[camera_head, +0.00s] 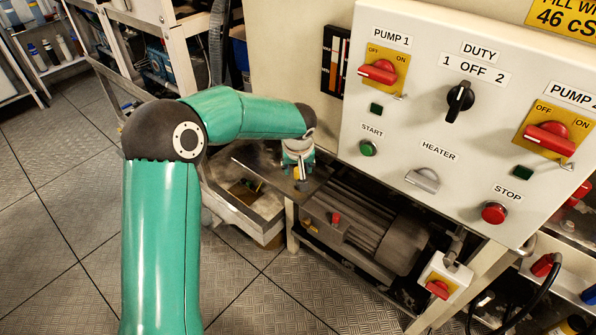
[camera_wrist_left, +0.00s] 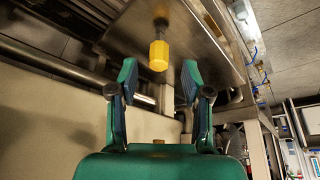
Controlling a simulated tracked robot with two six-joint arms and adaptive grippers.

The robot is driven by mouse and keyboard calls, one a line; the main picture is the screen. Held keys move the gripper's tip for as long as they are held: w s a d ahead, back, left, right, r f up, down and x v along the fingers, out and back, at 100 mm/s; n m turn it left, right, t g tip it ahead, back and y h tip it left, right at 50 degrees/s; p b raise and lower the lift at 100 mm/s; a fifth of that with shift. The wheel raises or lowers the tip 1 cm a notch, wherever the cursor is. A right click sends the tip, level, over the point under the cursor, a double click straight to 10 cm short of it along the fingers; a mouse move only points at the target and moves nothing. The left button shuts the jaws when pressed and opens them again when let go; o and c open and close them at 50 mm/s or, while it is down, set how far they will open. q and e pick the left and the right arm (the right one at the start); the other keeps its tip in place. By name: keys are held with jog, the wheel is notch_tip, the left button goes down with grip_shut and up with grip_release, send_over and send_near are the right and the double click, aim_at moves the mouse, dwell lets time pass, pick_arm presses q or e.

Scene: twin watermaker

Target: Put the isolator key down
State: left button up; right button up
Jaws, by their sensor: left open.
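The isolator key (camera_wrist_left: 158,54) has a yellow faceted grip and a dark stem. In the left wrist view it is against the metal shelf, just beyond and between my open fingers. My left gripper (camera_wrist_left: 158,80) is open, with a gap on each side of the key. In the head view my left gripper (camera_head: 300,172) is low over the shelf (camera_head: 268,157), left of the control panel; a bit of yellow shows there, but the key is mostly hidden. My right gripper is in neither view.
The white control panel (camera_head: 440,150) with red pump switches and a black duty knob stands close to the right of my left gripper. A grey motor (camera_head: 375,225) sits below. The floor at left is clear.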

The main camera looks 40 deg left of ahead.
pick_arm(q)
jog(key=v, duration=0.8)
jog(key=s+d+f+m+g+h, duration=0.1)
jog(key=s+d+f+m+h, duration=0.15)
jog(key=d+f, duration=0.5)
jog(key=s+d+f+m+g+h, duration=0.1)
jog(key=s+d+f+m+h, duration=0.3)
jog(key=f, duration=0.7)
jog(key=s+d+f, duration=0.5)
jog(key=s+f, duration=0.2)
jog(key=s, duration=0.2)
jog(key=s+d+f+g, duration=0.1)
jog(key=s+d+f, duration=0.4)
jog(key=s, duration=0.4)
jog(key=shift+f, duration=0.9)
jog(key=shift+n, duration=0.25)
notch_tip(320, 180, up, 9)
jog(key=p, duration=0.9)
